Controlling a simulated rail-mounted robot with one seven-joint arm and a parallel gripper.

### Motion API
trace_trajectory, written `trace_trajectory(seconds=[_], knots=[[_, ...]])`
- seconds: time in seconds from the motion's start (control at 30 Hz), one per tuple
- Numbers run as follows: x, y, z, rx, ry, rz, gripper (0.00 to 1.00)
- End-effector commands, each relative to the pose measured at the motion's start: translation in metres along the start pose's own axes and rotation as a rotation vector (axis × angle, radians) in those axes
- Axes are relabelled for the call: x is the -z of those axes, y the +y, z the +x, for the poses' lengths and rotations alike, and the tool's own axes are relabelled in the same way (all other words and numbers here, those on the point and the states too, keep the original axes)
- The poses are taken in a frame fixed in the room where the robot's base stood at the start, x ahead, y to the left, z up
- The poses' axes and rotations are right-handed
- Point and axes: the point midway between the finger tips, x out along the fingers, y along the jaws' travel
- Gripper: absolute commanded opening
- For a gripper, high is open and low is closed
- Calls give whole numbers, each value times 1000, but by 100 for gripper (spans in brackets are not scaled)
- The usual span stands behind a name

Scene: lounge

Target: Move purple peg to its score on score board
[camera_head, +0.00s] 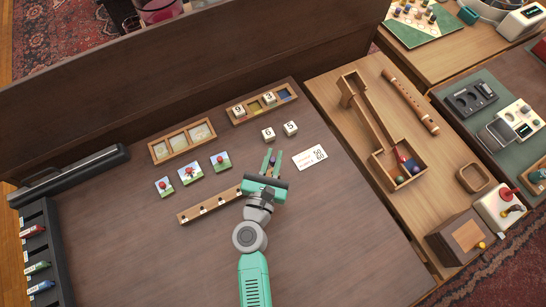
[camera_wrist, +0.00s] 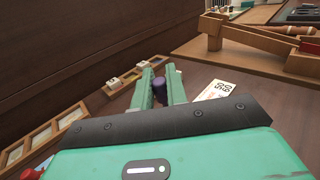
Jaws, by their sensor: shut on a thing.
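My gripper (camera_head: 272,154) is shut on the small dark purple peg (camera_head: 273,160), above the brown table. In the wrist view the purple peg (camera_wrist: 159,88) stands between the two green fingers. A narrow wooden strip with a row of small white marks, which looks like the score board (camera_head: 195,213), lies to the left of my gripper. Its right end is hidden by the gripper. A white card (camera_head: 309,157) with red and black print lies just right of the fingertips; it also shows in the wrist view (camera_wrist: 218,90). Its text is too small to read surely.
Number blocks (camera_head: 268,134) and a wooden tray (camera_head: 236,118) lie beyond the gripper. Another framed tray (camera_head: 181,142) and three picture tiles (camera_head: 190,174) are to the left. A black rack (camera_head: 40,240) stands at the far left. The table's front area (camera_head: 350,235) is clear.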

Motion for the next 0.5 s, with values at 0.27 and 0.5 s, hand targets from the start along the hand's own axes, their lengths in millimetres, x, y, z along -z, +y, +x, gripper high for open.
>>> trace_trajectory(seconds=[0.27, 0.5], knots=[[17, 0, 0, 0, 0, 0, 0], [28, 0, 0, 0, 0, -1, 0]])
